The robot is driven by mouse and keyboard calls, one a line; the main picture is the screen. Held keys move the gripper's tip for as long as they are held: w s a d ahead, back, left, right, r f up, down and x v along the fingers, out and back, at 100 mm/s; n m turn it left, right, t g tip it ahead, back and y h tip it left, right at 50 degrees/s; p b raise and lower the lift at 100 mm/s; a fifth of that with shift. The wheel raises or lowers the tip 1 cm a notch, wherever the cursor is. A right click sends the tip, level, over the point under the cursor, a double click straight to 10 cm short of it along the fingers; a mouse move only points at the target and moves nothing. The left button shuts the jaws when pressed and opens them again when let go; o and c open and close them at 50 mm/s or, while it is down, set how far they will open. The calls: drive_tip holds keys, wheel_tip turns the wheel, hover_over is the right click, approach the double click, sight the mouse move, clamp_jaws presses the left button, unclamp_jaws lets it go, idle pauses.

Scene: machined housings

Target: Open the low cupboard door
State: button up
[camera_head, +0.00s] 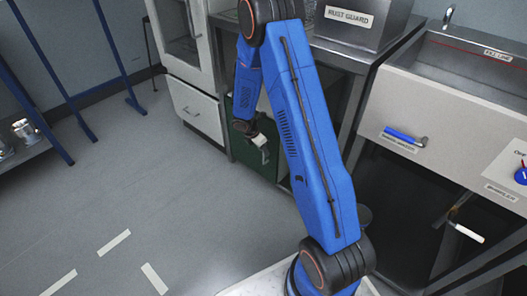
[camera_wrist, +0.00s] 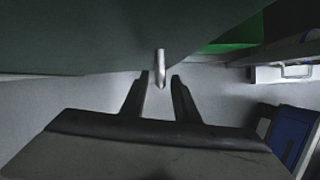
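The low cupboard's dark green door (camera_head: 250,160) is under the bench, partly behind my blue arm in the head view. In the wrist view its green face (camera_wrist: 75,35) fills the upper left. A pale metal handle (camera_wrist: 160,68) sticks out from it. My gripper (camera_wrist: 161,78) is open, with the handle between its two dark fingertips and a small gap visible on each side. In the head view my gripper (camera_head: 257,139) is small, at the upper part of the door. I cannot tell whether the door is fully closed.
A white drawer (camera_head: 195,107) is just left of the cupboard. A sink unit (camera_head: 440,120) with a blue-handled tool (camera_head: 404,136) stands to the right. A blue-framed rack (camera_head: 40,135) is at far left. The grey floor (camera_head: 150,195) in front is mostly clear.

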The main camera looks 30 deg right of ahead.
drive_tip(key=shift+d+f, duration=0.25)
drive_tip(key=shift+f, duration=0.3)
clamp_jaws()
